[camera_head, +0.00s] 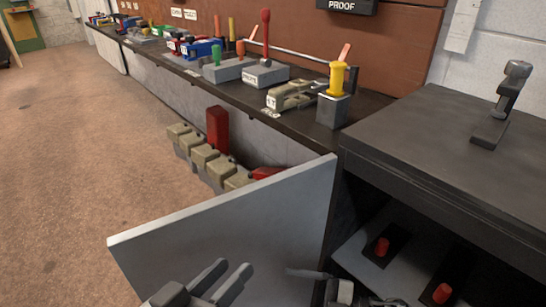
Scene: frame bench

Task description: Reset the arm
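My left gripper (234,266) is at the bottom, in front of the grey open door panel (235,225). Its two fingers are apart and nothing shows between them. Part of my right gripper (308,274) shows at the bottom centre, beside the dark cabinet opening. Its fingers are not clear and the lower part is cut off by the frame edge. I cannot tell whether it is open or shut.
The dark cabinet (450,145) has a grey upright handle (502,105) on top and red knobs (382,246) inside. A long bench (215,93) with tools and blocks runs to the back left. Tan boxes (205,157) stand behind the door. The floor (75,170) at left is clear.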

